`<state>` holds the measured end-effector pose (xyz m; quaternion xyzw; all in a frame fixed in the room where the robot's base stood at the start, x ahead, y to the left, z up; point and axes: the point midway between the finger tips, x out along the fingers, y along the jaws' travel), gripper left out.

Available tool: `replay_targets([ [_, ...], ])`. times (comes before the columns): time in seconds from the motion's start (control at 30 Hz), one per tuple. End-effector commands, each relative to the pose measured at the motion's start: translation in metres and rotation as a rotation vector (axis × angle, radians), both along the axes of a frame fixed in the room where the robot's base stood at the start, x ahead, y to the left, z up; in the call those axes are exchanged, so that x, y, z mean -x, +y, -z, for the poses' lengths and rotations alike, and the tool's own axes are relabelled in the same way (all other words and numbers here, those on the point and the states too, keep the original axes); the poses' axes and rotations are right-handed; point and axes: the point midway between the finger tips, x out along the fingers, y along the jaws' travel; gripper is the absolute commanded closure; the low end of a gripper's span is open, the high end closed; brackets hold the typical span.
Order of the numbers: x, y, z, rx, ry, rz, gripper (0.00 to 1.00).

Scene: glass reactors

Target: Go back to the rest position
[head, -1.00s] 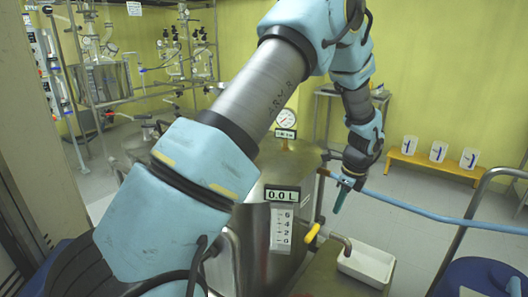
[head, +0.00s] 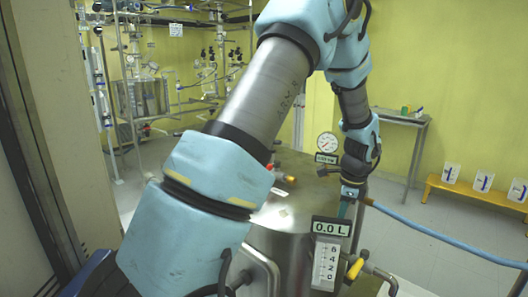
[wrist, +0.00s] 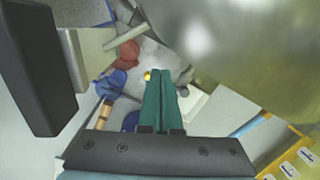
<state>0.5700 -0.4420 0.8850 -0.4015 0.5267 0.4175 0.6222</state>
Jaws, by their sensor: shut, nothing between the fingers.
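My gripper (wrist: 160,78) shows in the wrist view as two green fingers lying together, shut and with nothing between them. In the head view my gripper (head: 343,208) hangs at the end of my arm, pointing down beside the steel vessel (head: 270,222). The display on the vessel reads 0.0 L, and a yellow-handled valve (head: 355,268) sits just below my gripper. The fingertips are partly hidden behind the display in the head view. The vessel also fills the upper right of the wrist view (wrist: 235,45).
A blue hose (head: 440,236) runs right from near my gripper. A round gauge (head: 327,143) stands on the vessel. Glass reactors fill the back left. Grey floor lies open at the right.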

Motion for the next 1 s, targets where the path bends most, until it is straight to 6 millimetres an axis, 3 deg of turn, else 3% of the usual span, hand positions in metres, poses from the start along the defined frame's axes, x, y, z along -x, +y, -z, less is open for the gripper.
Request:
replay_targets([
  [0.27, 0.007, 0.108, -0.043, 0.096, -0.031, -0.562, 1.0],
  [0.4, 0.035, 0.186, -0.067, 0.172, -0.057, -1.025, 1.0],
  [0.53, 0.07, 0.239, -0.078, 0.234, -0.08, -1.412, 1.0],
  [0.7, 0.102, 0.272, -0.083, 0.282, -0.098, -1.713, 1.0],
  [1.0, 0.11, 0.279, -0.083, 0.293, -0.101, -1.793, 1.0],
])
